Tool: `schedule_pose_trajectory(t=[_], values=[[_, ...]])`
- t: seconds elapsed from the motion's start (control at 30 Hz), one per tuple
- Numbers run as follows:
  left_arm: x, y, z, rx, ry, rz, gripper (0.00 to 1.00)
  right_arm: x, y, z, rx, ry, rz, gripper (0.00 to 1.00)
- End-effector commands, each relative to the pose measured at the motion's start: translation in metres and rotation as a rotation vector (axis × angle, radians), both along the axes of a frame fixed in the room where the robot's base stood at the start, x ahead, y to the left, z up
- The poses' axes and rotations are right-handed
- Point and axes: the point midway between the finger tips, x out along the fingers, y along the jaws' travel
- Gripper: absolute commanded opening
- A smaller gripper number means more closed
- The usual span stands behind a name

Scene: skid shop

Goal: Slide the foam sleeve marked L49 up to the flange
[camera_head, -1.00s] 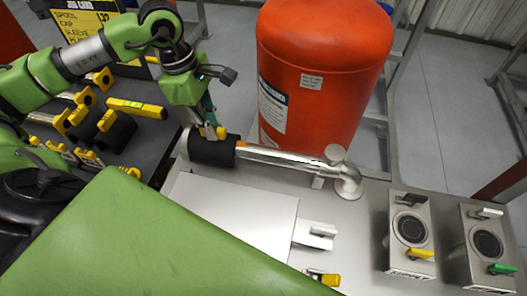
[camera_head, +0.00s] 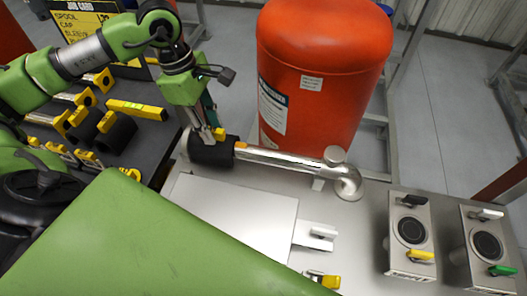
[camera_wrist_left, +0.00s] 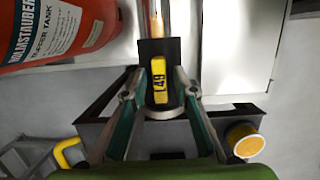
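The foam sleeve (camera_head: 207,154) is a black tube around the left end of a shiny pipe (camera_head: 280,158). Its yellow tag reads 49 in the left wrist view (camera_wrist_left: 159,80); any letter before it is hard to make out. The pale flange (camera_head: 184,143) is at the pipe's left end, close against the sleeve; any small gap is too fine to see. My left gripper (camera_head: 214,138) reaches down from above, and its fingers (camera_wrist_left: 158,75) lie along both sides of the sleeve, seemingly pressed on it. My right gripper is not in view.
A large orange tank (camera_head: 320,80) stands just behind the pipe. Two grey boxes with handles, one box (camera_head: 410,262) and another (camera_head: 487,270), stand at the right. A dark table (camera_head: 150,130) with black sleeves and yellow-tagged parts is at the left. A bare pale plate (camera_head: 235,212) lies in front.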

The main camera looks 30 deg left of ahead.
Motion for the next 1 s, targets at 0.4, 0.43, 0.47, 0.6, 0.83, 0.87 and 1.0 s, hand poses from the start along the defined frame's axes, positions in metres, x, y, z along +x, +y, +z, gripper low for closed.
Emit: schedule_pose_trajectory(t=[0.4,0.43,0.47,0.6,0.83,0.87,1.0], values=[[0.000,0.000,0.036,-0.001,-0.001,0.000,0.26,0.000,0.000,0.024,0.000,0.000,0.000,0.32],[0.001,0.000,0.038,-0.001,-0.001,0.000,0.26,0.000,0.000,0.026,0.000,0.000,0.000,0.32],[0.000,0.000,0.041,0.000,-0.002,0.000,0.26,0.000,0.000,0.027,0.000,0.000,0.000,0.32],[0.000,0.000,0.052,0.000,-0.001,0.000,0.26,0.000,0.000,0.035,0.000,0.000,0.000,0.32],[0.000,0.000,0.067,-0.001,-0.001,0.000,0.26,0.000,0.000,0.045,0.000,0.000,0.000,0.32],[0.000,0.000,0.068,-0.001,-0.001,0.000,0.26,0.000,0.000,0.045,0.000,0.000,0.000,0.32],[0.000,0.000,0.067,0.000,0.000,0.000,0.26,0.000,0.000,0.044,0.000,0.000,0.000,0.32]])
